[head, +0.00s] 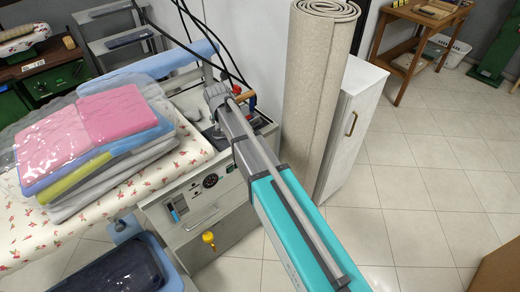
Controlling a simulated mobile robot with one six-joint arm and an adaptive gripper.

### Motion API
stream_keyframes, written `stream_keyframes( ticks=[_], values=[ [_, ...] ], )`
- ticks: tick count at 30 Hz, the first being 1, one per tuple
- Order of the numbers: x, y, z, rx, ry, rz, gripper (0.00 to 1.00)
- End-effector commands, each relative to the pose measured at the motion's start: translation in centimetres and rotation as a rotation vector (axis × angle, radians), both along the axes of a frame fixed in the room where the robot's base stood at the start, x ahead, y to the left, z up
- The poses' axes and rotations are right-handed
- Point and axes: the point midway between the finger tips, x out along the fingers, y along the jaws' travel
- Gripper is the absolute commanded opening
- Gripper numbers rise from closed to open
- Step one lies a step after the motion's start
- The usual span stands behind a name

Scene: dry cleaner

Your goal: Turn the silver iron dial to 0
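My arm (264,172), teal and grey, reaches from the lower right up to the pressing station (212,218). Its grey end (216,94) is over the station's top, where my gripper's fingers cannot be made out. A small part with an orange-brown and blue handle (250,99) shows just right of the arm; it may belong to the iron, but most of that area is hidden by the arm. I cannot make out the silver iron's dial or its setting. A round black dial or gauge (210,181) is on the station's front panel.
Folded clothes in clear plastic (95,118) lie on the floral ironing board (28,232) at left. A rolled beige carpet (312,95) and a white cabinet (350,125) stand right of the station. Dark cables hang above it. The tiled floor (430,190) at right is clear.

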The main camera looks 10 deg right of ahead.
Motion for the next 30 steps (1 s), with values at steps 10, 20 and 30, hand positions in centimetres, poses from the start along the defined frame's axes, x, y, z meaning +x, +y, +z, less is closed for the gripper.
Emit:
stream_keyframes(
  ticks=[10, 20, 30],
  values=[
    [0.05, 0.1, 0.0, 0.0, -0.001, -0.139, 0.77],
    [0.08, 0.17, 0.0, -0.001, 0.0, -0.331, 0.77],
    [0.14, 0.22, 0.01, -0.001, 0.0, -0.538, 0.77]
  ],
)
